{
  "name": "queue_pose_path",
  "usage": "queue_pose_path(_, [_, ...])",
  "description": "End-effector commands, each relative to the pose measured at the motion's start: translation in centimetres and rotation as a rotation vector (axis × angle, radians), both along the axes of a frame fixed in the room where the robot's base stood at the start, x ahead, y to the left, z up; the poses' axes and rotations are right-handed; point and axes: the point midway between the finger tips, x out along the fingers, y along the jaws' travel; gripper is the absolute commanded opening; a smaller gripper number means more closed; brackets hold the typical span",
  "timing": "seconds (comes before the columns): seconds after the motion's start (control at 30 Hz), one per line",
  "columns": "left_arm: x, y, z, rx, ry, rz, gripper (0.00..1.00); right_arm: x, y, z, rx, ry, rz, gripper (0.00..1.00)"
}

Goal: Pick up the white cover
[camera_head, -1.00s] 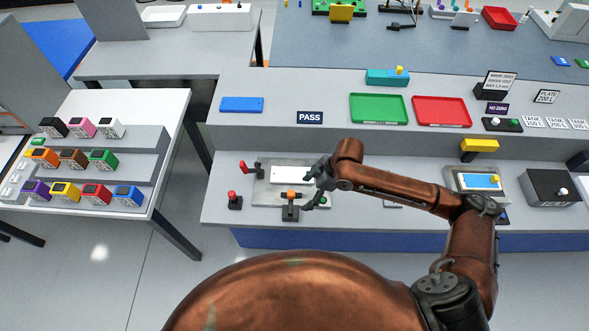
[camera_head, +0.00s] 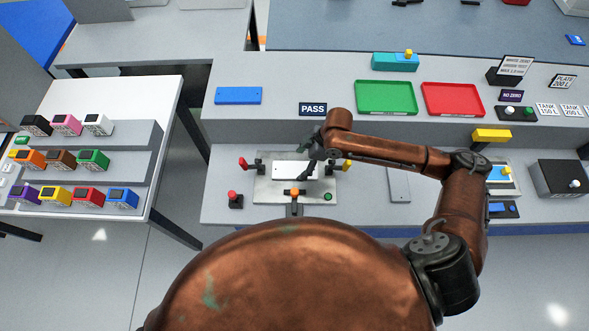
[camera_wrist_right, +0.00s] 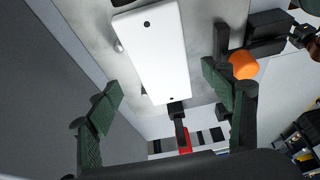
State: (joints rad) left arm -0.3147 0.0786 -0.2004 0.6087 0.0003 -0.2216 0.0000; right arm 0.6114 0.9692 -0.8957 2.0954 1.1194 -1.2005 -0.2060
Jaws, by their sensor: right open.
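The white cover (camera_head: 291,170) is a flat white plate lying on a grey metal fixture plate (camera_head: 263,192) on the lower bench. My right gripper (camera_head: 308,162) is over the right part of the cover in the head view. Its two green-padded fingers (camera_wrist_right: 165,100) are spread wide apart with nothing between them, and the cover lies beyond the tips. Whether they touch it I cannot tell. My left gripper is not in view.
Clamps with red, orange (camera_head: 294,192) and yellow (camera_head: 346,165) knobs surround the fixture. A red-button box (camera_head: 235,200) stands at its left. A green tray (camera_head: 386,97) and a red tray (camera_head: 452,99) sit on the upper shelf. A grey plate (camera_head: 399,185) lies right of the fixture.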

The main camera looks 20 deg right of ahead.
Motion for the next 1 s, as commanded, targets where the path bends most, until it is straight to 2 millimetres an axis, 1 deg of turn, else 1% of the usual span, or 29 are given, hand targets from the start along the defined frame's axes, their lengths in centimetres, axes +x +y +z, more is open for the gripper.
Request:
queue_pose_path(0.03, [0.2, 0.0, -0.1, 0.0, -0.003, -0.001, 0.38, -0.2, 0.4, -1.0, 0.002, 0.005, 0.001, 0.74])
queue_pose_path(0.2, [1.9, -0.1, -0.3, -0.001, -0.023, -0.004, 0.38, 0.2, 1.3, -3.0, 0.002, 0.001, 0.002, 0.74])
queue_pose_path(0.33, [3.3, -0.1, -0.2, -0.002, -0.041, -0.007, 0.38, 0.2, 1.4, -3.2, 0.001, 0.0, 0.003, 0.74])
queue_pose_path(0.43, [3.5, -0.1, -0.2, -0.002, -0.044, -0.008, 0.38, 0.3, 1.4, -3.2, 0.001, 0.0, 0.004, 0.74])
queue_pose_path(0.53, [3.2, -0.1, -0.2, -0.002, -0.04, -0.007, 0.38, 0.3, 1.4, -3.2, 0.001, 0.0, 0.004, 0.68])
queue_pose_path(0.8, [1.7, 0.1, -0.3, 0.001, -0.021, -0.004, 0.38, 0.3, 1.4, -3.2, 0.001, 0.0, 0.004, 0.49])
queue_pose_path(1.0, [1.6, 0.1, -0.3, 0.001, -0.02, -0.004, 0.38, 0.3, 1.4, -3.2, 0.001, 0.0, 0.004, 0.35])
